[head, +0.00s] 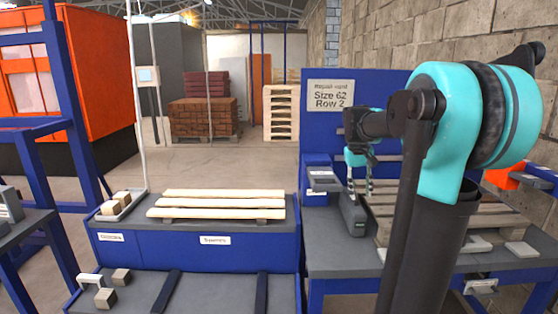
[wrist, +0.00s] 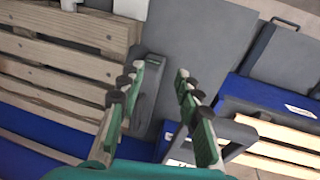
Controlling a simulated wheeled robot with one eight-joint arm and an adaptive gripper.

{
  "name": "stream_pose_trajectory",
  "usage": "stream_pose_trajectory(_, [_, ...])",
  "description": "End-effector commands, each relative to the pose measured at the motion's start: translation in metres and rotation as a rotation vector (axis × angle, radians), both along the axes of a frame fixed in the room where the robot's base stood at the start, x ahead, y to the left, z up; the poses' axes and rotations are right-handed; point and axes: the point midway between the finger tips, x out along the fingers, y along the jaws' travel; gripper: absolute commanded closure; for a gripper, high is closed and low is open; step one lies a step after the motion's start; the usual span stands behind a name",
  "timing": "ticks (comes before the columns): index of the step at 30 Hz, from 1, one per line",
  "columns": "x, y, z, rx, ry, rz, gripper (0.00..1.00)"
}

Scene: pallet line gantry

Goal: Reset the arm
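My arm (head: 450,130) reaches up from the right and bends over the right workbench in the head view. My gripper (head: 360,188) hangs from its end, fingers pointing down, in front of a wooden pallet. In the wrist view my gripper (wrist: 160,70) has its two green-padded fingers spread apart with nothing between them. A dark grey block-shaped tool (head: 353,216) stands on the bench just below the fingers. It also shows beyond the left finger in the wrist view (wrist: 150,90).
The wooden pallet (head: 400,198) lies on the right bench (head: 345,260). Pale boards (head: 222,203) lie on the blue stand at left, beside a tray of wood blocks (head: 118,208). A blue sign panel (head: 331,130) stands behind the bench. Open floor (head: 225,165) lies beyond.

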Motion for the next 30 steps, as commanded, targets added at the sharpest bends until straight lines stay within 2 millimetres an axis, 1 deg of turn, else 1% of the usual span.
stream_pose_trajectory(5, [-0.029, 0.013, -0.032, 0.022, -0.044, 0.007, 0.66])
stream_pose_trajectory(8, [-0.049, 0.022, -0.055, 0.038, -0.077, 0.012, 0.66])
stream_pose_trajectory(10, [-0.069, 0.030, -0.074, 0.053, -0.105, 0.016, 0.66])
stream_pose_trajectory(11, [-0.079, 0.034, -0.084, 0.061, -0.118, 0.018, 0.66])
stream_pose_trajectory(14, [-0.121, 0.048, -0.123, 0.091, -0.173, 0.023, 0.66])
stream_pose_trajectory(15, [-0.140, 0.054, -0.140, 0.103, -0.196, 0.024, 0.66])
stream_pose_trajectory(18, [-0.181, 0.066, -0.174, 0.133, -0.246, 0.027, 0.66])
stream_pose_trajectory(21, [-0.210, 0.073, -0.198, 0.155, -0.282, 0.027, 0.66])
stream_pose_trajectory(24, [-0.228, 0.077, -0.211, 0.167, -0.302, 0.028, 0.66])
stream_pose_trajectory(25, [-0.230, 0.078, -0.213, 0.169, -0.306, 0.027, 0.66])
stream_pose_trajectory(30, [-0.234, 0.079, -0.216, 0.173, -0.311, 0.026, 0.66])
